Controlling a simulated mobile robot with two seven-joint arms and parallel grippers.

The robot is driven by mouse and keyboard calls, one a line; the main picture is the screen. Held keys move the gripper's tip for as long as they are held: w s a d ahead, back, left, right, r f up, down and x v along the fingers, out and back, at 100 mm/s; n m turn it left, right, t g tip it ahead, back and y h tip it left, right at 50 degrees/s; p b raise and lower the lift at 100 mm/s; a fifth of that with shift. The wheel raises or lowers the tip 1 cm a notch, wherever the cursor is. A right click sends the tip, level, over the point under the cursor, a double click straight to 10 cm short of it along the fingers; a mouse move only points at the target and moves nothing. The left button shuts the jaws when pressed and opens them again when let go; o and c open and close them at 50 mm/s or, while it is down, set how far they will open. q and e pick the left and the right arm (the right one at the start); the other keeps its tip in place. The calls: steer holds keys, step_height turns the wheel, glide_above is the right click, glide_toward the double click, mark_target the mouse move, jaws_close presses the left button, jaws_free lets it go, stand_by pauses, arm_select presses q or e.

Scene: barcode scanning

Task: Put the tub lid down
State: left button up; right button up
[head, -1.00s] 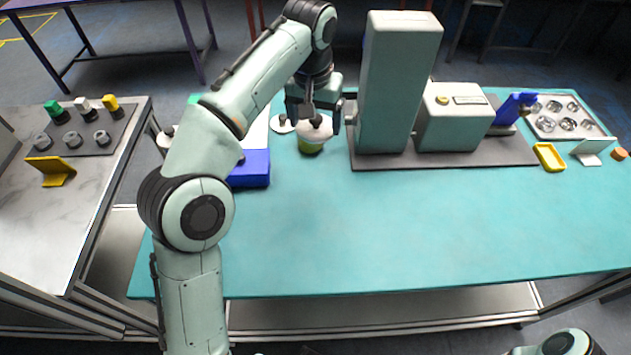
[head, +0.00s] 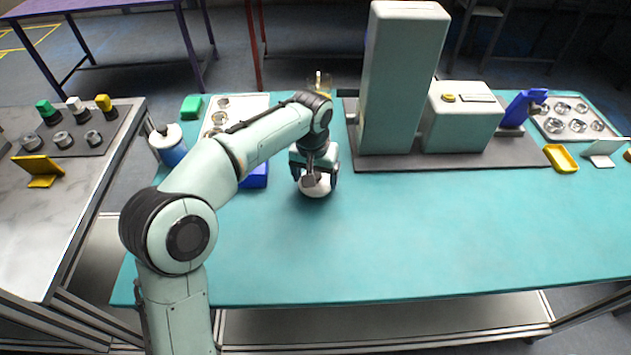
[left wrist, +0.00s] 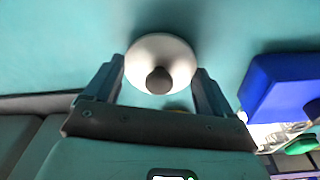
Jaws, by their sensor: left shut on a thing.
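The tub lid (head: 317,190), white and round, is in my left gripper (head: 315,180), over the turquoise table left of centre. In the left wrist view the lid (left wrist: 160,50) shows its dark knob (left wrist: 160,80) between the two fingers of my left gripper (left wrist: 158,88). A shadow shows on the table beside the lid; I cannot tell for sure whether the lid touches the table. The green tub is hidden behind my left arm in the head view. My right gripper is out of view.
A blue box (head: 255,176) is left of my left gripper, also seen in the left wrist view (left wrist: 285,90). A tall grey-green machine (head: 400,85) stands behind, to the right. The table's front and middle are bare.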

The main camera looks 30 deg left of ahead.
arm_select(q)
steer(key=shift+f, duration=0.8)
steer(key=shift+f, duration=0.2)
steer(key=o, duration=0.8)
steer(key=shift+o, duration=0.2)
step_height(320, 180, up, 12)
steer(key=s+p, duration=0.1)
steer(key=p, duration=0.1)
steer(key=shift+s+r, duration=0.15)
steer(key=shift+s, duration=0.1)
steer(key=shift+d, duration=0.1)
